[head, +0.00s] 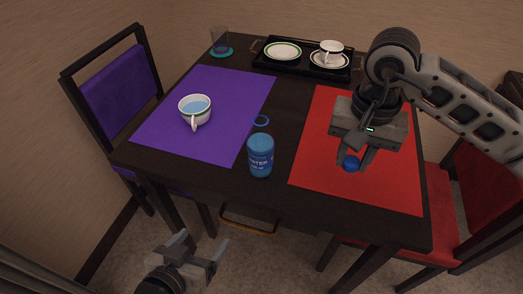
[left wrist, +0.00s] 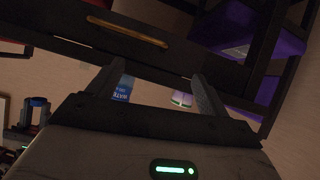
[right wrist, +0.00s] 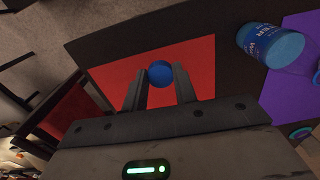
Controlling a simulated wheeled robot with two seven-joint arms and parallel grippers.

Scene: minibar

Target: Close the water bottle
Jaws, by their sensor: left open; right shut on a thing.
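The blue water bottle (head: 260,155) stands upright near the table's front edge, between the purple and red mats. It also shows in the right wrist view (right wrist: 272,45) and partly in the left wrist view (left wrist: 123,88). A round blue cap (head: 351,164) is between the fingers of my right gripper (head: 354,162), which is shut on it above the red mat, right of the bottle. The cap also shows in the right wrist view (right wrist: 160,73). My left gripper (head: 204,246) is open and empty, low in front of the table.
A white cup (head: 195,111) with blue liquid stands on the purple mat (head: 225,85). The red mat (head: 385,193) looks clear.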

